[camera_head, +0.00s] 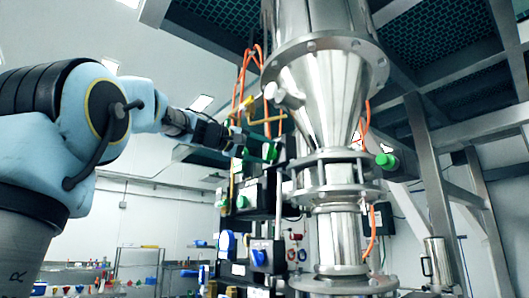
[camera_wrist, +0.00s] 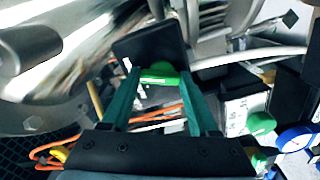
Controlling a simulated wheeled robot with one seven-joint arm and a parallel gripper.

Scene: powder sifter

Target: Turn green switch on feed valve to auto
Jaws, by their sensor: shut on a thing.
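The green switch (camera_wrist: 159,76) sits on a black box (camera_wrist: 150,45) and shows between my fingertips in the wrist view. My gripper (camera_wrist: 159,74) has teal fingers, one on each side of the switch, and is shut on it. In the head view my gripper (camera_head: 268,150) reaches in from the left to the black box beside the steel sifter column. The switch is mostly hidden by the fingers there, and its exact setting cannot be read.
The steel sifter column (camera_head: 325,100) stands close to the right of my gripper. Orange hoses (camera_head: 240,75) hang behind. More boxes with a green knob (camera_wrist: 261,123) and a blue knob (camera_wrist: 295,138) sit nearby. A steel frame (camera_head: 430,170) stands at right.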

